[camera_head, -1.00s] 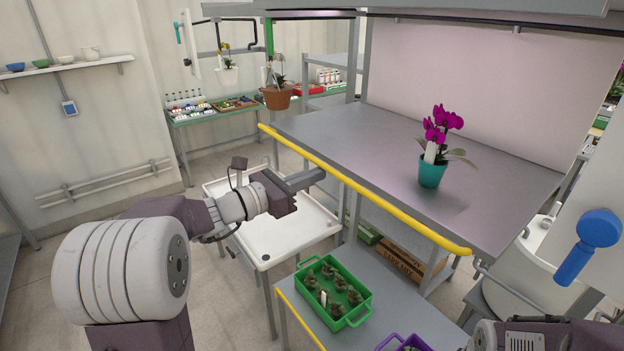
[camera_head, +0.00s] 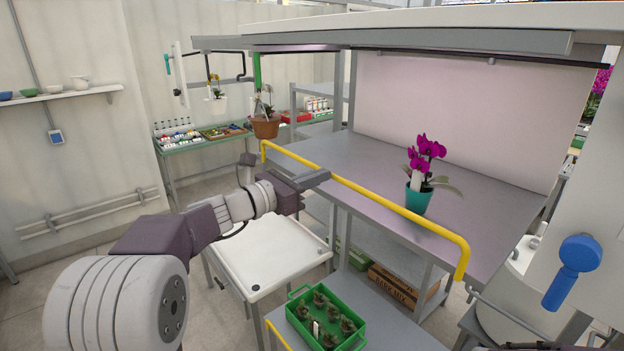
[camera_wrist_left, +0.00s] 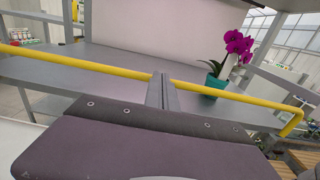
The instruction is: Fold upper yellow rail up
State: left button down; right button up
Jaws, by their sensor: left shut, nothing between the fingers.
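The upper yellow rail (camera_head: 400,206) runs along the front of the upper grey shelf (camera_head: 362,160). It stands above the shelf's front edge, with a bent end post at each side. My left gripper (camera_head: 322,176) is shut and empty, with its fingertips at the rail, left of its middle. In the left wrist view the shut fingers (camera_wrist_left: 162,92) reach up to the rail (camera_wrist_left: 215,90), which passes across them; I cannot tell whether they touch. My right gripper is out of view.
A teal pot with a magenta orchid (camera_head: 419,197) stands on the upper shelf. A hanging terracotta pot (camera_head: 265,127) is beyond the rail's left end. Below are a white trolley (camera_head: 285,263), a green crate (camera_head: 300,326) and a lower yellow rail (camera_head: 277,335).

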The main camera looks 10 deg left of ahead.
pick_arm(q)
jog(key=shift+w+d+r+g+y+p, duration=0.15)
jog(key=shift+r+g+y+p, duration=0.3)
jog(key=shift+p, duration=0.65)
